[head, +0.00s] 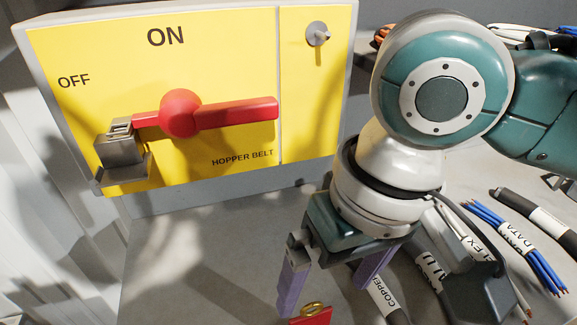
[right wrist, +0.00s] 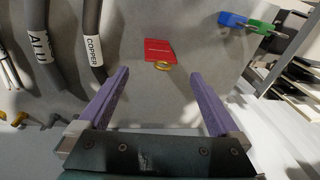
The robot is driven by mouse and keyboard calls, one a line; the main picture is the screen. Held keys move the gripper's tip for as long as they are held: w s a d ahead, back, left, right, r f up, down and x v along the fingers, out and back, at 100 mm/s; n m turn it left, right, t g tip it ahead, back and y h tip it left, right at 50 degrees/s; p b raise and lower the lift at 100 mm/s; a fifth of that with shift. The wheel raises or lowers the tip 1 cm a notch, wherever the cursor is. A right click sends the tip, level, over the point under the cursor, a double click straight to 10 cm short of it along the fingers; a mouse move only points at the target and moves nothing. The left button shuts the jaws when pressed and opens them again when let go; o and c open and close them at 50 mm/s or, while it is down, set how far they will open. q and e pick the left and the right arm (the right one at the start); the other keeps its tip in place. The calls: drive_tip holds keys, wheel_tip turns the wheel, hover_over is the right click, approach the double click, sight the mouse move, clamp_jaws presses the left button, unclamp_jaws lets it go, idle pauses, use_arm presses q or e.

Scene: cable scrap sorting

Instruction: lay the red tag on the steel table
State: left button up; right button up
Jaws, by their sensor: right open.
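The red tag (head: 312,318) with its brass ring lies at the bottom edge of the head view, partly cut off. In the right wrist view the whole red tag (right wrist: 160,48) shows, appearing flat on the grey steel table (right wrist: 215,30), its ring towards my gripper. My right gripper (head: 330,285) points down over the table, open and empty. In the right wrist view its purple fingers (right wrist: 160,76) stand wide apart, with the tag ahead of the gap between them and touching neither. My left gripper is not in view.
A yellow panel (head: 225,120) has a red lever (head: 235,114), a grey latch (head: 120,150) and a bare peg (head: 318,35). Labelled cables, including a blue DATA bundle (head: 515,240) and a COPPER cable (right wrist: 93,45), lie beside the gripper.

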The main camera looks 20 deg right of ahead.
wheel_tip(320, 180, up, 6)
drive_tip(key=s+a+f+n+t+y, duration=0.2)
drive_tip(key=s+a, duration=0.1)
drive_tip(key=s, duration=0.2)
drive_tip(key=s+d+f+h, duration=0.1)
drive_tip(key=s+d, duration=0.2)
drive_tip(key=d, duration=0.2)
drive_tip(key=s+d+f+m+h, duration=0.1)
drive_tip(key=s+d+h, duration=0.1)
drive_tip(key=d, duration=0.4)
drive_tip(key=shift+s+f+t+p, duration=0.3)
drive_tip(key=shift+s+p, duration=0.1)
drive_tip(key=shift+s, duration=0.5)
drive_tip(key=shift+d, duration=0.15)
